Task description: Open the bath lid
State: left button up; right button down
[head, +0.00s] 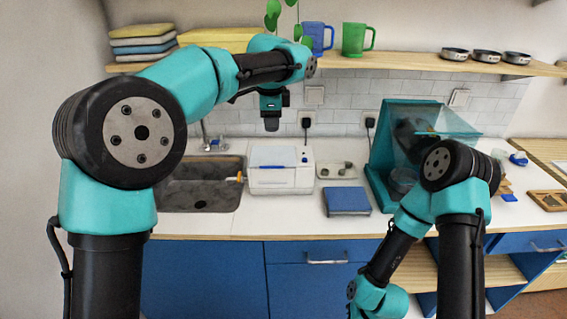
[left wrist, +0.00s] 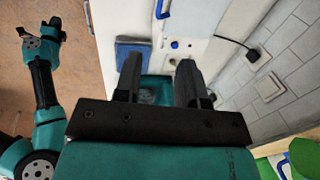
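The white bath (head: 281,180) stands on the counter right of the sink, with its pale lid (head: 286,154) lying shut on top. A thin blue handle (head: 268,167) runs along the lid's front edge; a blue handle also shows at the top of the left wrist view (left wrist: 163,10). My left gripper (head: 271,124) hangs above and behind the bath, pointing down and clear of it. In the left wrist view its two fingers (left wrist: 159,78) stand apart with nothing held. My right arm reaches down at the right; its fingers cannot be made out.
A teal clear-fronted hood (head: 378,175) stands further right. The sink (head: 200,190) is at the left. A wooden shelf (head: 400,63) with mugs runs above, close to my left arm.

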aim_at(274, 167)
pick_arm(q)
jog(key=shift+r, duration=0.25)
jog(key=shift+f, duration=0.1)
jog(key=w+f, duration=0.1)
jog(key=f, duration=0.4)
jog(key=w+f, duration=0.1)
jog(key=f, duration=0.5)
jog(key=w+f, duration=0.1)
jog(key=f, duration=0.5)
grip_shut()
dwell(0.3)
